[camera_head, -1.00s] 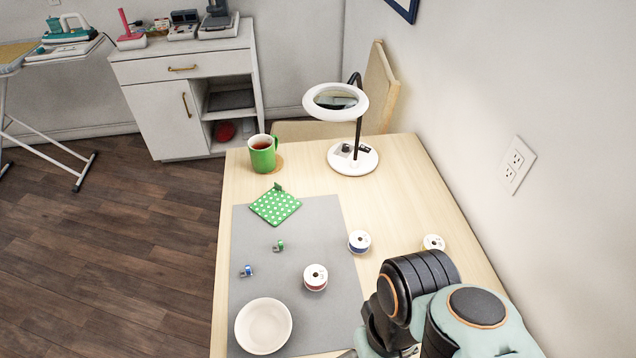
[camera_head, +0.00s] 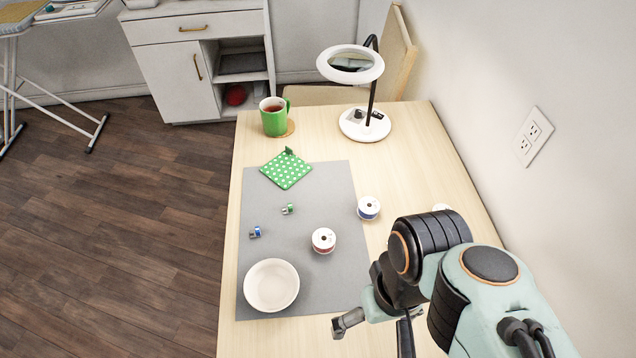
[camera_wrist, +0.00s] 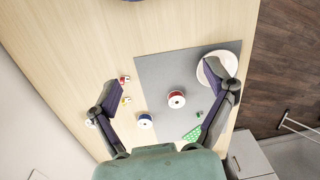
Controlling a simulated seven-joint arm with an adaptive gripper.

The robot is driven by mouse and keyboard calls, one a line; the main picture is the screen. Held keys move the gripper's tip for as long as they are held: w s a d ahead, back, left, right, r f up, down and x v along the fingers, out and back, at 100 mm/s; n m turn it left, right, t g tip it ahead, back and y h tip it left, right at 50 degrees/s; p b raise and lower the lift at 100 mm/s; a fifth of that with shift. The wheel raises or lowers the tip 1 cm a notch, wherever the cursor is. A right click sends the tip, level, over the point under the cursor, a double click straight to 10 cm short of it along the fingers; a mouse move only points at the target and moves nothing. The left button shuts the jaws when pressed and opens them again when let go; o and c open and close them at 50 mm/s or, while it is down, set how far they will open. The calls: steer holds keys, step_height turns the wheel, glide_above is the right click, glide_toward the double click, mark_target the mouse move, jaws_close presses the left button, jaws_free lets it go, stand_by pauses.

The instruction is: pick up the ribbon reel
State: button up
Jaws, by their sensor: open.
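Three ribbon reels with white faces are in view. A red one (camera_head: 323,240) lies on the grey mat; it also shows in the wrist view (camera_wrist: 176,99). A blue one (camera_head: 368,208) lies by the mat's right edge and shows in the wrist view (camera_wrist: 145,121). A third reel (camera_head: 441,207) is mostly hidden by my arm. My gripper (camera_head: 374,330) hangs open and empty over the near right of the table. In the wrist view its fingers (camera_wrist: 162,78) are spread wide, with the red and blue reels lying below between them, apart from both.
A white bowl (camera_head: 271,286) stands on the grey mat (camera_head: 345,270). Small blue (camera_head: 255,232) and green (camera_head: 288,209) bobbins and a green dotted cloth (camera_head: 287,170) lie there too. A green mug (camera_head: 273,117) and magnifier lamp (camera_head: 366,124) stand behind. Small red and yellow items (camera_wrist: 125,90) lie aside.

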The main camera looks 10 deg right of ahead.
steer(key=shift+o, duration=0.6)
